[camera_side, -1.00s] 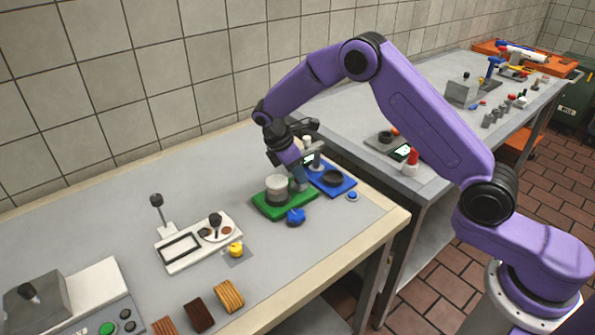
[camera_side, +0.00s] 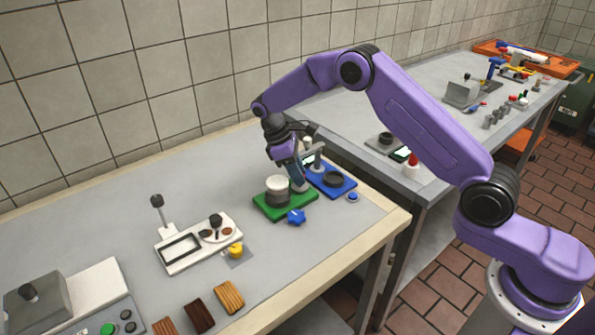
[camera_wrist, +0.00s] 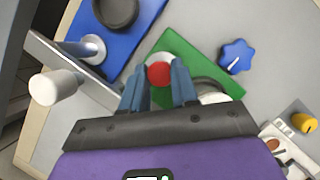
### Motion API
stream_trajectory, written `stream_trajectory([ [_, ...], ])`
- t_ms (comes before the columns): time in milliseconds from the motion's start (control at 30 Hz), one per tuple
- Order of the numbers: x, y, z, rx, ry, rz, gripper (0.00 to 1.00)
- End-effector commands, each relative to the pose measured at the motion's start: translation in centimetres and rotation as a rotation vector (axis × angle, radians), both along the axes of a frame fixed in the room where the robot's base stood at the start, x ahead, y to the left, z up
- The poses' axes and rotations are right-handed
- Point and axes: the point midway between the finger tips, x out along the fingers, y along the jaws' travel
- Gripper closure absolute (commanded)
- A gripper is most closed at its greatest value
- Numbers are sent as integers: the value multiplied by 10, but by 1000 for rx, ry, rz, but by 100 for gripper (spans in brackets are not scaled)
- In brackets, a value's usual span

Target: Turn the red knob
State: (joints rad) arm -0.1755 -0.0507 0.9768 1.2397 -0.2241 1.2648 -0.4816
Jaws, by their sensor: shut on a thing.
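The red knob (camera_wrist: 159,74) shows in the wrist view as a round red cap on a pale round body, over the green base plate (camera_wrist: 205,66). My gripper (camera_wrist: 159,86) has its two blue-grey fingers on either side of the knob and is shut on it. In the side view my gripper (camera_side: 298,182) points down at the back right of the green plate (camera_side: 268,209), beside a white-topped grey cylinder (camera_side: 277,188). The knob is hidden there by the fingers.
A blue star-shaped knob (camera_side: 296,216) lies in front of the green plate. A blue plate with a dark ring (camera_side: 334,179) and an upright post stands close on the right. A white unit with a yellow knob (camera_side: 235,250) is at the left.

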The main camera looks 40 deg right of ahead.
Motion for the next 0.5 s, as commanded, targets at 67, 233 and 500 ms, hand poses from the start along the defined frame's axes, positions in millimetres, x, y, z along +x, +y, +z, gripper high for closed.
stream_trajectory([
  [67,0,0,1,0,0,-2,100],
  [233,0,0,1,0,0,-1,100],
  [500,1,-1,0,0,-3,-1,46],
])
